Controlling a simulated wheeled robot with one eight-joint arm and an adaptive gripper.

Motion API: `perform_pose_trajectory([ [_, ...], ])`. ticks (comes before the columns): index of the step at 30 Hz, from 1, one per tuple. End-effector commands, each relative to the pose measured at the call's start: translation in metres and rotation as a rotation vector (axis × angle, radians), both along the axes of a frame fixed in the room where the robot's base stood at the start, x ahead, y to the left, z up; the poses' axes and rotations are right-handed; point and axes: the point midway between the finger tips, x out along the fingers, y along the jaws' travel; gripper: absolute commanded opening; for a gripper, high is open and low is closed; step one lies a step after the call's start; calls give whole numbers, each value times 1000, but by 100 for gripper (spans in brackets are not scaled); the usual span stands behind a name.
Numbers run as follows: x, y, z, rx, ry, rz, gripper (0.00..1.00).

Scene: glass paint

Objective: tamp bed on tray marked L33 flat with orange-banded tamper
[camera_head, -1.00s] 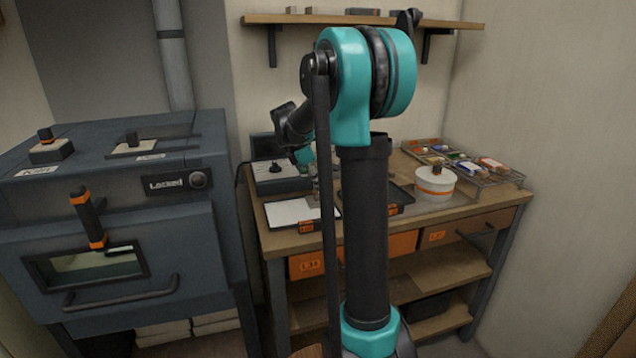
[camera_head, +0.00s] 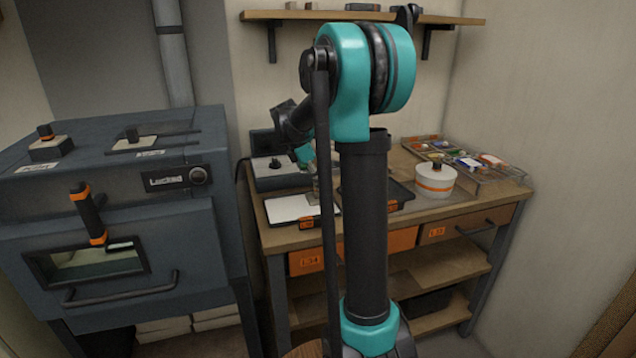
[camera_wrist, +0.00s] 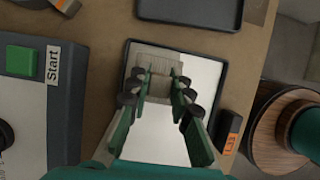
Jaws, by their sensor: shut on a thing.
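A dark-rimmed tray with a smooth white bed (camera_head: 288,209) lies at the front left of the bench. It also shows in the wrist view as a white bed (camera_wrist: 155,140). An orange label on a black tab (camera_wrist: 230,130) sits at its side; its full marking is too small to read. My gripper (camera_wrist: 159,88) is over the bed, shut on a grey-beige block-like tool (camera_wrist: 155,58), apparently the tamper. No orange band shows on it from here. I cannot tell whether it touches the bed. In the head view my arm hides most of the gripper.
A second dark tray (camera_wrist: 190,8) lies beyond the first. A grey box with a green Start button (camera_wrist: 22,60) stands close on the left. A white pot with an orange band (camera_head: 434,190) and a compartment rack (camera_head: 490,173) stand on the right. A kiln-like oven (camera_head: 120,210) stands left.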

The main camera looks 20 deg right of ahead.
Motion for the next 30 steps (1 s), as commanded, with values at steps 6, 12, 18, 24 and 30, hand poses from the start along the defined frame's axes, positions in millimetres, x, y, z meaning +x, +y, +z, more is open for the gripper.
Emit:
perform_pose_trajectory([
  [6,0,0,-1,0,0,0,0],
  [12,0,0,-2,0,0,0,0],
  [18,0,0,0,1,0,0,0],
  [24,0,0,12,0,0,0,0],
  [30,0,0,21,0,0,0,0],
])
